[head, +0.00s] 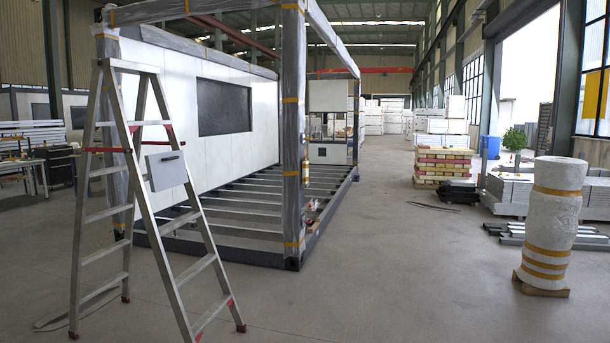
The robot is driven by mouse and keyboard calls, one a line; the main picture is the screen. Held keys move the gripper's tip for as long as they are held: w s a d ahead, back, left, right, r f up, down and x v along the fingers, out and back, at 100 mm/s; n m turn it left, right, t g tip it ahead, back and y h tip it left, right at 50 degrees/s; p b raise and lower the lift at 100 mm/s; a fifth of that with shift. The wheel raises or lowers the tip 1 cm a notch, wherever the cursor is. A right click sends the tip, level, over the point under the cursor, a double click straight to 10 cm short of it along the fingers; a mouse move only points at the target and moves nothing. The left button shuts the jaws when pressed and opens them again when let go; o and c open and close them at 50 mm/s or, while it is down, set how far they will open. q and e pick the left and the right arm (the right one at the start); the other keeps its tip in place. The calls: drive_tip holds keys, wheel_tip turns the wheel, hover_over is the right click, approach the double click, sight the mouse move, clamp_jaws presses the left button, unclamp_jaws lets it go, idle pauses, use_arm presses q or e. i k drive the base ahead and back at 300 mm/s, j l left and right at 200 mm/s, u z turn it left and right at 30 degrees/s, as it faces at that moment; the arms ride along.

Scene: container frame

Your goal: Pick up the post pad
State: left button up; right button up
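Neither of my grippers is in view. I cannot tell for sure which thing is the post pad. The near corner post (292,130) of the container frame is wrapped in grey film with orange tape bands. A small yellowish-brown item (306,172) shows at the right side of this post, about halfway up; its shape is too small to make out. Some small items with red on them (312,205) lie on the frame's floor just right of the post, also too small to tell.
A stepladder (150,200) with a grey box (166,170) on it stands at the near left. The container's floor frame (230,225) has open beams. A wrapped roll (553,220) stands on a small pallet at right. The concrete floor between is clear.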

sight(305, 163)
drive_tip(key=i, duration=5.95)
drive_tip(key=l+z, duration=0.05)
drive_tip(key=l, duration=0.1)
